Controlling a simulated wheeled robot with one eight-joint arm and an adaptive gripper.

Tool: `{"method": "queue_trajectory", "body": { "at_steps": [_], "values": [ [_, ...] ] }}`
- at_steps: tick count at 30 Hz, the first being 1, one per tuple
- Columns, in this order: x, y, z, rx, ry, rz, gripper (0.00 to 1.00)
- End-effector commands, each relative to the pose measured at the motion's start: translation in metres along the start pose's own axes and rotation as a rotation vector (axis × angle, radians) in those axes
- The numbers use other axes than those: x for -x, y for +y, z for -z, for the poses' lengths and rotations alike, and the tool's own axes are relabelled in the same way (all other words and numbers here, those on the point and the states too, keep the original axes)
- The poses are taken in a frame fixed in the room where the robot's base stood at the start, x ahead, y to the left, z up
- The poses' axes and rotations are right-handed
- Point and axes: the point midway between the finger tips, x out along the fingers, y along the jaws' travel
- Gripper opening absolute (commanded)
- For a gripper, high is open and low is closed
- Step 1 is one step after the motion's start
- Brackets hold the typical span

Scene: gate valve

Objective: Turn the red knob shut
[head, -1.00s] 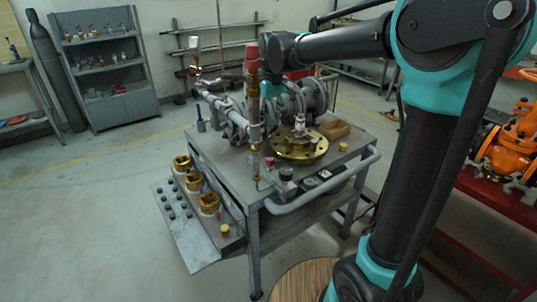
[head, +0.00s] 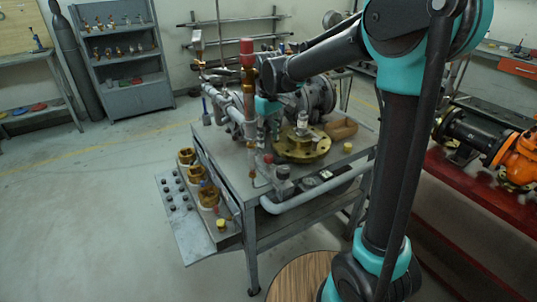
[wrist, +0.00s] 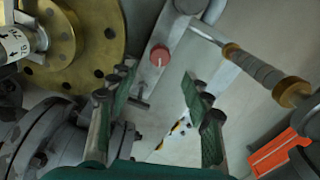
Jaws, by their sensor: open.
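The red knob (wrist: 160,55) has a pale line across its face and sits on a grey strip in the wrist view. In the head view a small red knob (head: 268,158) shows at the front of the steel bench, left of the brass flange (head: 302,147). My gripper (wrist: 160,85) is open and empty, its two green-padded fingers spread left and right below the knob in the wrist view. No finger visibly touches the knob. In the head view my gripper (head: 268,110) is partly hidden among the pipes above the bench.
A copper pipe with a red cap (head: 247,47) rises beside my gripper. The brass flange also fills the wrist view's upper left (wrist: 85,50). Grey valve bodies (head: 318,95) stand behind it. Brass fittings (head: 187,157) line the left shelf. Open floor lies left.

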Motion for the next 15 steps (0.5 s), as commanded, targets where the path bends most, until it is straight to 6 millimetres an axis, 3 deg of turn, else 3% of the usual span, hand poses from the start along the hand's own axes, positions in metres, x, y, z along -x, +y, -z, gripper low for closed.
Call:
{"method": "queue_trajectory", "body": {
  "at_steps": [7,15],
  "values": [
    [-0.046,0.0,0.0,0.0,0.0,0.0,0.5],
    [-0.072,0.0,0.0,0.0,0.0,0.0,0.5]
  ]
}}
